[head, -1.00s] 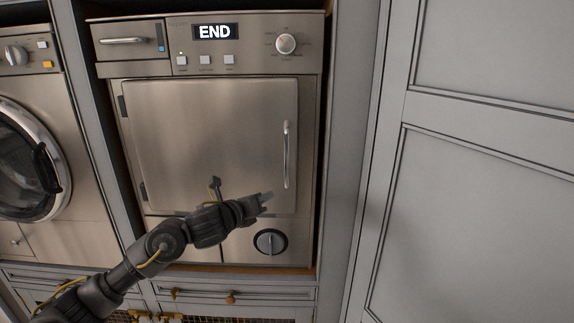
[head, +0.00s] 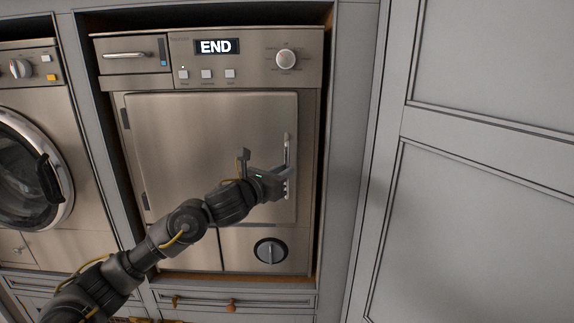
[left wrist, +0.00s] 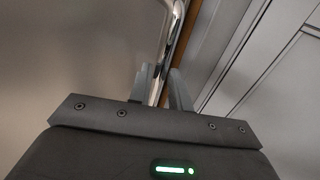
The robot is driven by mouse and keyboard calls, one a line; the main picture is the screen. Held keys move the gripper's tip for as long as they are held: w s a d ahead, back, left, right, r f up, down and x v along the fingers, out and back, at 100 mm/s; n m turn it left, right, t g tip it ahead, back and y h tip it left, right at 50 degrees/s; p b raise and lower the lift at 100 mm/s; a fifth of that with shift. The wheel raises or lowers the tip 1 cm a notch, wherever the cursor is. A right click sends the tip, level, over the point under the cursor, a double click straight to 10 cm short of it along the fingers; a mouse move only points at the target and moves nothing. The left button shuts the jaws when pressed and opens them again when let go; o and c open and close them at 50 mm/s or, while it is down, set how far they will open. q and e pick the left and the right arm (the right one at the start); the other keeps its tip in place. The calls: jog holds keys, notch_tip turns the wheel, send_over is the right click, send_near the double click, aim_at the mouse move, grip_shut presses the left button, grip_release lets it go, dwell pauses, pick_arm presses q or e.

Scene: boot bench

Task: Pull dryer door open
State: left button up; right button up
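The dryer door (head: 195,140) is a flat steel panel and looks closed, with hinges on its left edge. Its upright chrome handle (head: 288,150) is near the right edge; the handle's bar also shows in the left wrist view (left wrist: 174,28). My left gripper (head: 287,178) is at the lower half of the handle. In the left wrist view its two fingers (left wrist: 166,86) stand apart, with the bar running down between them, close to the left finger. The fingers hide the bar's lower end. My right gripper is in neither view.
The dryer's control panel (head: 245,62) shows END. A round knob (head: 270,251) is below the door. A washer (head: 28,150) stands at the left. Grey cabinet panels (head: 480,200) rise close on the right. Drawers (head: 250,300) are below.

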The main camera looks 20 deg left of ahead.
pick_arm(q)
jog(key=shift+x, duration=1.1)
grip_shut()
